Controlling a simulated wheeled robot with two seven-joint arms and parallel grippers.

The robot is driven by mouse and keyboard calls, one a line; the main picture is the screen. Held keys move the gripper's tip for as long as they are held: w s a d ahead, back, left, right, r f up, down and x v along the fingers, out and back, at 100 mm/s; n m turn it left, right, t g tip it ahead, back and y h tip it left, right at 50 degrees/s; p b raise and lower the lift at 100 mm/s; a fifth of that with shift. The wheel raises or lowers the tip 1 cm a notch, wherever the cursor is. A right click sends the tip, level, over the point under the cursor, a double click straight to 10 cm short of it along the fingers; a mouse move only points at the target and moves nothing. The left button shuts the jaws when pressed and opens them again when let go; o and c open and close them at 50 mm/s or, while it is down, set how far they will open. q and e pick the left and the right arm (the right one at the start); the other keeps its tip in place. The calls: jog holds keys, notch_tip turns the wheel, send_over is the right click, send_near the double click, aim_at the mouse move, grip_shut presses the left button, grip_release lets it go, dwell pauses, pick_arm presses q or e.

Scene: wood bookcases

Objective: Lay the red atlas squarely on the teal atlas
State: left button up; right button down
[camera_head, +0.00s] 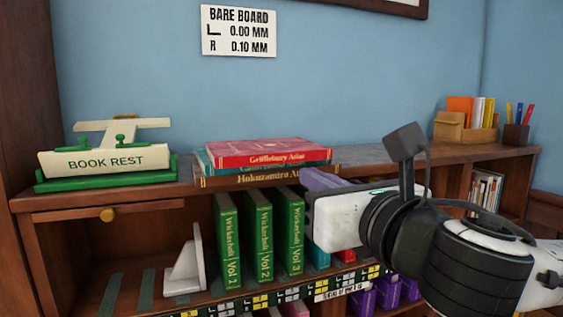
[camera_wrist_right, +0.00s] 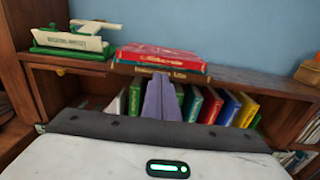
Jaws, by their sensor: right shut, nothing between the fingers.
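The red atlas (camera_head: 270,153) lies flat on top of a stack on the bookcase top, spine towards me; it also shows in the wrist view (camera_wrist_right: 160,56). The teal atlas (camera_head: 205,164) lies directly under it, showing as a thin strip along the front and at the left, where it sticks out a little. A brown atlas (camera_head: 240,181) is at the bottom. My right gripper (camera_head: 318,178) has its purple fingers together and empty, in front of the stack's right end in the head view; the fingers also show in the wrist view (camera_wrist_right: 160,90). My left gripper is out of view.
A green and cream book rest (camera_head: 105,160) stands left of the stack. Green volumes (camera_head: 262,235) and a white bookend (camera_head: 187,268) stand on the shelf below. A desk organiser (camera_head: 467,127) and pen cup (camera_head: 516,134) stand at the right. The board between stack and organiser looks clear.

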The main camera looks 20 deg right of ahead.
aim_at(275, 156)
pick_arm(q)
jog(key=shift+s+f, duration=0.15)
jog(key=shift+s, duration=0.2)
pick_arm(e)
jog(key=w, duration=1.3)
jog(key=shift+w+a, duration=0.35)
jog(key=shift+w, duration=0.05)
jog(key=shift+r, duration=0.1)
jog(key=w+p, duration=0.4)
jog(key=shift+a+r, duration=0.1)
jog(key=shift+r, duration=0.05)
jog(key=shift+w+f, duration=0.2)
jog(key=shift+w, duration=0.1)
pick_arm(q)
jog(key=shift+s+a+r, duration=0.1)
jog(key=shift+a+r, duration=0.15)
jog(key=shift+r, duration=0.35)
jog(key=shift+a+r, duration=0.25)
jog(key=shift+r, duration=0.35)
pick_arm(e)
jog(key=shift+s, duration=0.1)
